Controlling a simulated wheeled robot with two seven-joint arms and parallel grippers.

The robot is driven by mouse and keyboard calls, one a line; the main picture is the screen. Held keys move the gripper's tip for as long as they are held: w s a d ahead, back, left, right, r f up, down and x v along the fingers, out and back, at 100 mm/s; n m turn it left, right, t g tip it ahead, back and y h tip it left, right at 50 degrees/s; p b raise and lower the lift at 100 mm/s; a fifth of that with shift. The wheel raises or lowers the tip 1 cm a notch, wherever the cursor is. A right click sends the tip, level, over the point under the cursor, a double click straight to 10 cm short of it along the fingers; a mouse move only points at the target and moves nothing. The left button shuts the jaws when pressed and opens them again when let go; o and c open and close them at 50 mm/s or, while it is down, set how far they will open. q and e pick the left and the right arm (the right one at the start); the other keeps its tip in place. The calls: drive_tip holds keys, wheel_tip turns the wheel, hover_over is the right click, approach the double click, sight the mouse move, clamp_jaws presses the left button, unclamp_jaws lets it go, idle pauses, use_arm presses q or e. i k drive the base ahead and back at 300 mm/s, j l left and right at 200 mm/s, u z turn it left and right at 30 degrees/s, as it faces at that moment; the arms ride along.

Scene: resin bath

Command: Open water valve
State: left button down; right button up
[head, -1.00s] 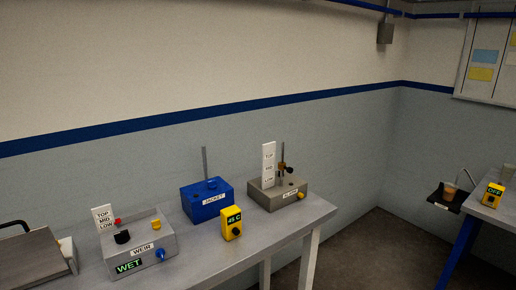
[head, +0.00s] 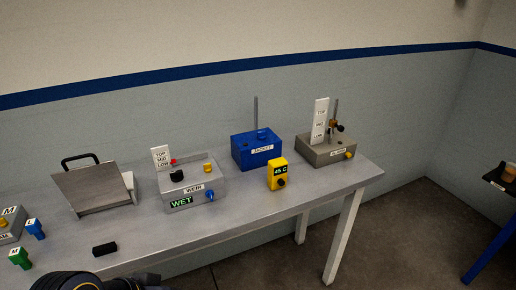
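No part is labelled as a water valve in readable text. A grey box marked WEIR (head: 194,190) stands mid-table with a blue knob (head: 210,195) on its front, a black knob (head: 176,176) and a yellow knob (head: 207,168) on top, and a green WET display. A blue box marked JACKET (head: 257,148) and a grey box with an upright rod (head: 328,150) stand to its right. Dark rounded parts, seemingly of my arm, show at the bottom left edge. No gripper fingers are visible in the head view.
The grey table (head: 260,205) runs across the view. A hinged plate with a black handle (head: 98,186), blue and green bottle-like pieces (head: 36,228) and a black block (head: 104,249) lie left. A yellow 45 C unit (head: 278,173) stands near the front.

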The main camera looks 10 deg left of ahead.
sight(261, 135)
drive_tip(key=i+l, duration=0.1)
drive_tip(key=i, duration=0.8)
drive_tip(key=i+u, duration=0.1)
drive_tip(key=u, duration=1.55)
